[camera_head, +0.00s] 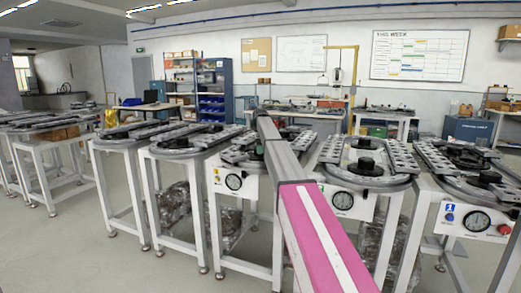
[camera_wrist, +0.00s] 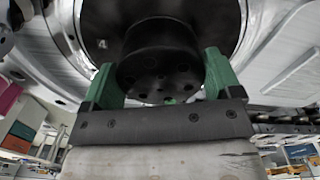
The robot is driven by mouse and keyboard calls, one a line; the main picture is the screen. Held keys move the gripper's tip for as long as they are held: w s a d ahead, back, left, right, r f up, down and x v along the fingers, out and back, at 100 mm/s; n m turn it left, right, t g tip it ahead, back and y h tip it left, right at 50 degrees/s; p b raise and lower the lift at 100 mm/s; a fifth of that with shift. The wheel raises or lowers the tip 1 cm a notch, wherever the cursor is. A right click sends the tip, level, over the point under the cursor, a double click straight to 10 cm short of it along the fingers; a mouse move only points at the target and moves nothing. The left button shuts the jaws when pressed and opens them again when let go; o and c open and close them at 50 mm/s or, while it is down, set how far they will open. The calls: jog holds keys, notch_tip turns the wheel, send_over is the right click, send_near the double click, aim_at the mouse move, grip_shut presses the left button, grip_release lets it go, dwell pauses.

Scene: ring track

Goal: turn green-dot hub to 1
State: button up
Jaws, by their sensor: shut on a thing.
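In the wrist view, a black round hub (camera_wrist: 160,45) with several small holes in its face fills the upper middle. My gripper (camera_wrist: 160,76) has its two green fingers shut on the sides of this hub. A small green spot shows near the hub's lower edge, partly cut off by the gripper body. A numeral 4 shows on the dark disc (camera_wrist: 105,30) left of the hub. I cannot see a 1.
Several white-legged stands carry ring tracks in a row; one track (camera_head: 340,180) with black hubs and a dial is right of my arm. Another stand (camera_head: 480,220) at far right has a blue 1 label, dial and red button. Bare floor (camera_head: 110,270) lies at front left.

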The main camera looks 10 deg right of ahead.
jog(key=m, duration=0.5)
jog(key=shift+w+m, duration=0.15)
jog(key=shift+m, duration=0.15)
jog(key=shift+r, duration=0.1)
dwell(0.3)
jog(key=o, duration=0.8)
jog(key=shift+c, duration=0.2)
notch_tip(320, 180, up, 11)
